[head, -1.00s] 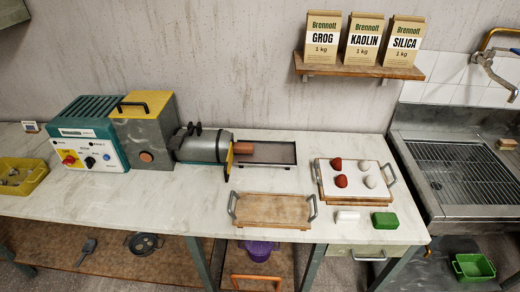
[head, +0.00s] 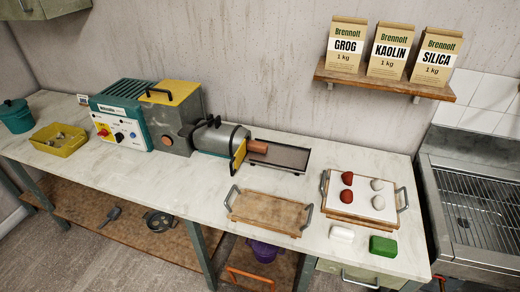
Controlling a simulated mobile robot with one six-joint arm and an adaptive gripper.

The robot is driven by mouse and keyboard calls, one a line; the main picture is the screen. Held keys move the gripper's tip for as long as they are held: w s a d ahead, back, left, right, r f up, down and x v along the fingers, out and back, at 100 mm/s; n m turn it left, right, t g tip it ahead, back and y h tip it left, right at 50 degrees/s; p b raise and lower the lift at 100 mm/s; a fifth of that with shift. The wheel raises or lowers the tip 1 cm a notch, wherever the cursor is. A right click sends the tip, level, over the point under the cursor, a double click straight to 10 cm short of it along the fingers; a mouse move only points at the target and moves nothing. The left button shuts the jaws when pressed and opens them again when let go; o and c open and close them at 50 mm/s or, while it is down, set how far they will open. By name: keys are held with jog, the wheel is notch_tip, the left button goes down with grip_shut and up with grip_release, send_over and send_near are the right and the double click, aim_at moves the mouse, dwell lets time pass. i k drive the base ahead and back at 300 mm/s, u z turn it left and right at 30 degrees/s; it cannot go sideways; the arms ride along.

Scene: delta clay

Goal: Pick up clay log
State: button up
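The clay log (head: 257,147) is a short reddish-brown cylinder. It sticks out of the mouth of the grey pugmill barrel (head: 223,138), at the left end of a dark, shallow tray (head: 290,156) on the bench. Its left end is hidden by the yellow plate (head: 239,156) at the mouth. My gripper is not in the head view.
An empty wooden tray with handles (head: 268,211) lies in front. To the right, a white-topped board (head: 372,206) holds red and pale lumps. White (head: 341,234) and green (head: 383,246) blocks lie near the front edge. A shelf of bags (head: 385,83) hangs above.

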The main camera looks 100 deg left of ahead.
aim_at(259, 147)
jog(key=u, duration=0.2)
jog(key=i, duration=0.1)
jog(key=u, duration=3.25)
jog(key=i, duration=0.95)
